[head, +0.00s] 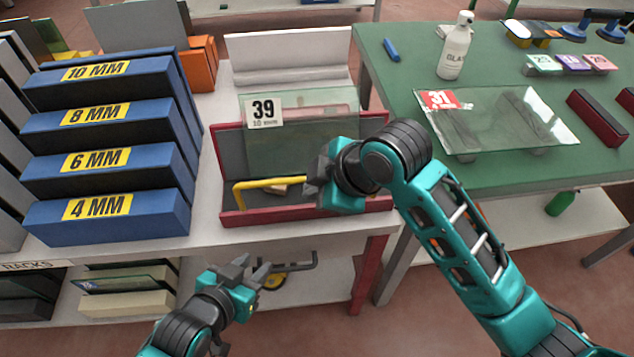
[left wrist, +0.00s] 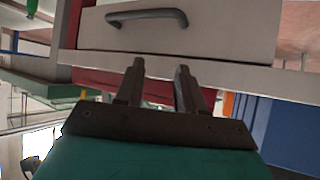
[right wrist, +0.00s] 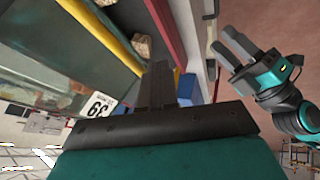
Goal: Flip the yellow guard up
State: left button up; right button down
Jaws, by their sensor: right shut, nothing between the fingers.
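The yellow guard (head: 262,184) is a bar across the front of the red-framed edger (head: 270,214), low in front of the glass pane marked 39 (head: 330,105). Its left end bends downward; its right end is hidden behind my right gripper. My right gripper (head: 314,182) is shut and empty at the guard's right part; I cannot tell whether it touches. In the right wrist view the yellow guard (right wrist: 108,38) runs diagonally beside my shut fingers (right wrist: 160,78). My left gripper (head: 258,272) is open and empty, low in front of the bench, facing a drawer handle (left wrist: 147,16).
Blue racks (head: 110,160) labelled by thickness stand left of the edger. A green table (head: 400,80) at the right holds a glass pane marked 31 (head: 500,118) and a spray bottle (head: 455,48). A wooden block (right wrist: 140,46) lies behind the guard.

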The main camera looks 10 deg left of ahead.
jog(key=p, duration=0.2)
jog(key=w+p, duration=0.1)
jog(key=shift+w+a+r+g+p, duration=0.15)
jog(key=shift+w+r+g+p, duration=0.15)
jog(key=shift+r+p, duration=0.1)
jog(key=p+v, duration=0.2)
jog(key=v, duration=1.1)
jog(key=shift+s+a+f, duration=0.1)
